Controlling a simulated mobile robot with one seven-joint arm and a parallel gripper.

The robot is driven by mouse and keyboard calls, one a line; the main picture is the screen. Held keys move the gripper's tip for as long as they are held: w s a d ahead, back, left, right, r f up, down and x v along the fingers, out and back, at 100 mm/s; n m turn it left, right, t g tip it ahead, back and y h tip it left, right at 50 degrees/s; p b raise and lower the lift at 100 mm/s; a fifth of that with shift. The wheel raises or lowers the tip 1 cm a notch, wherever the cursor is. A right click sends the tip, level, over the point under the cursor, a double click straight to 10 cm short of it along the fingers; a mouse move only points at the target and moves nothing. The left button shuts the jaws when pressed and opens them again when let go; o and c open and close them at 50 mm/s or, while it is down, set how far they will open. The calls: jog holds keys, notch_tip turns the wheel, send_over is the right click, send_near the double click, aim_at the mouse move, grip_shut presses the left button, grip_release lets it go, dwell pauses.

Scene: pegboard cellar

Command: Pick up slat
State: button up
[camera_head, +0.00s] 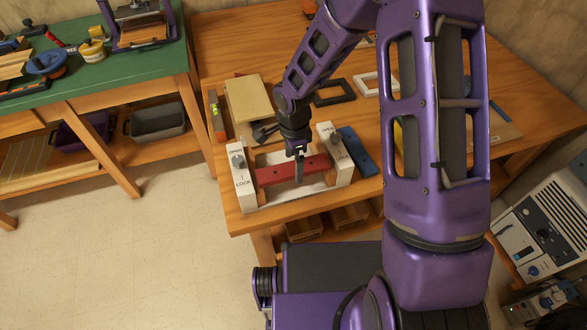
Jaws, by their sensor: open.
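A red slat (271,174) lies across a light fixture near the front edge of the wooden table. Its ends meet two white end blocks, the left block (239,178) and the right block (330,143). Each block has a dark knob and the words OPEN and LOCK. My gripper (299,168) points down at the slat, right of its middle, and hides a small part of it. The gripper is open. A dark finger overlaps the slat in the picture; I cannot tell whether it touches.
A blue bar (357,152) lies right of the fixture. A pale wooden board (248,104) and a level (215,115) lie behind it. A black frame (334,92) and a white frame (373,84) lie farther back.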

jog(key=shift+f, duration=0.55)
jog(key=c, duration=1.5)
